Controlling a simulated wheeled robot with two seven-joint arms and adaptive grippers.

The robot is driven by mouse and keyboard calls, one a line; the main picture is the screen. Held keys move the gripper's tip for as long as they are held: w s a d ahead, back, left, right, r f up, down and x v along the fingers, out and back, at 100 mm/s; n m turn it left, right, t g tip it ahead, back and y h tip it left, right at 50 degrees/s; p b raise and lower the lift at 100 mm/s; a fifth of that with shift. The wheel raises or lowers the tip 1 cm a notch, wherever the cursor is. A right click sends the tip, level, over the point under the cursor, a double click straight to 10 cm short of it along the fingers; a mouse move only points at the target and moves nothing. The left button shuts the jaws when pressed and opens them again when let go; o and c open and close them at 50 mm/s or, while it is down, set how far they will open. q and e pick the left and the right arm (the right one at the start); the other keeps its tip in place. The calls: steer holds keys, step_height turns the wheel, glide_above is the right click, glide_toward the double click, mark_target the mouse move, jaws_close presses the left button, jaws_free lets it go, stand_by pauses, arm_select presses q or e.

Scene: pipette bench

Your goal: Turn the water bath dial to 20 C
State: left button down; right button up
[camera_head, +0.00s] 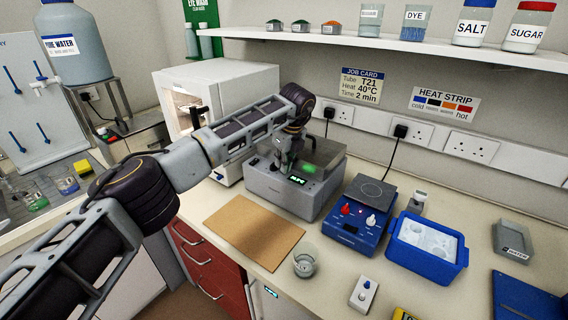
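The water bath (268,190) is a grey box on the bench, with a small lit display (297,180) on its front. A greenish glow shows on its top. I cannot make out its dial, which is too small or hidden by my arm. My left arm reaches in from the left, and my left gripper (285,163) points down at the bath's top left part. Its fingers are small and dark against the bath, so I cannot tell whether they are open or touching it. My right gripper is not in view.
A blue hotplate (355,238) with red and white knobs stands right of the bath, then a blue ice tub (428,262). A brown board (254,229) and a glass beaker (305,262) lie in front. A white cabinet (248,82) stands behind my arm.

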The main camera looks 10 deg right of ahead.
mark_target(274, 167)
arm_select(q)
steer(key=shift+w+a, duration=0.2)
steer(key=shift+a, duration=0.3)
steer(key=shift+w+a, duration=0.15)
steer(key=shift+a, duration=0.3)
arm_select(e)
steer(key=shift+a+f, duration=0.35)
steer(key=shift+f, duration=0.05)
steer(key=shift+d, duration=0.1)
arm_select(q)
steer(key=shift+a+r, duration=0.1)
steer(key=shift+s+r, duration=0.1)
steer(key=shift+r, duration=0.55)
steer(key=shift+s+r, duration=0.25)
steer(key=shift+r, duration=0.45)
steer(key=shift+s+d+r+b, duration=0.1)
steer(key=shift+s+d+r, duration=0.25)
steer(key=shift+r, duration=0.45)
steer(key=shift+s+d+r+b, duration=0.1)
steer(key=shift+s+d+r, duration=0.3)
steer(key=shift+r, duration=0.45)
steer(key=shift+s+d+r+b, duration=0.1)
steer(key=shift+s+d+r, duration=0.1)
steer(key=shift+d+r, duration=0.45)
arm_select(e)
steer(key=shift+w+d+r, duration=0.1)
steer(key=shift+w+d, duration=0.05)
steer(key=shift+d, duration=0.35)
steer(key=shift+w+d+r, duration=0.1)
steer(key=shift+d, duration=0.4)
